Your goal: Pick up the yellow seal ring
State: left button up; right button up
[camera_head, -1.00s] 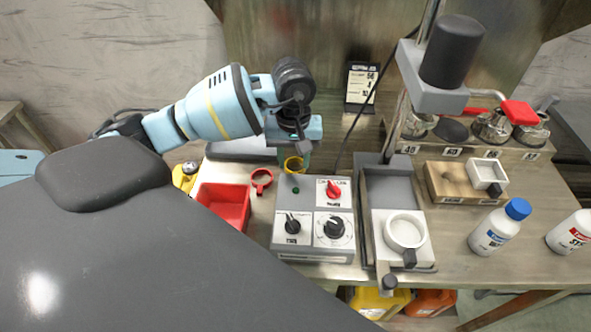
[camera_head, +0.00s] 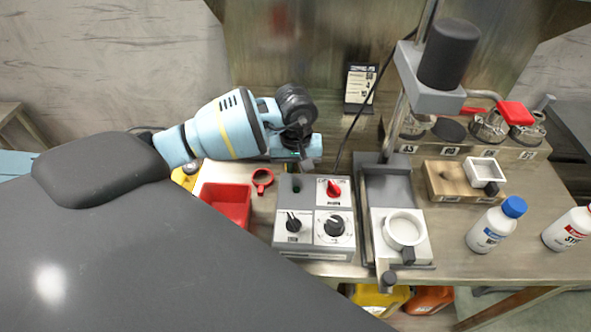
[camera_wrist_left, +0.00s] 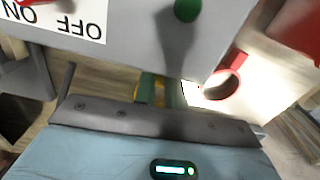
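The yellow seal ring (camera_wrist_left: 160,92) shows only as a small yellow patch between the green finger pads of my left gripper (camera_wrist_left: 161,90) in the left wrist view. The pads sit close together on either side of it, and the gripper looks shut on it. In the head view my left gripper (camera_head: 306,166) points down at the back edge of the grey control box (camera_head: 313,248). The ring is hidden there. My right gripper is not in view.
A red ring (camera_head: 262,178) and a red tray (camera_head: 224,204) lie left of the control box. A press stand with a white round cup (camera_head: 404,229) is on the right. White bottles (camera_head: 495,226) stand farther right. A cable and a small sign (camera_head: 360,85) are behind.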

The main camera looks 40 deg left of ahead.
pick_arm(q)
grip_shut()
notch_tip(320, 180, up, 10)
dwell(0.5)
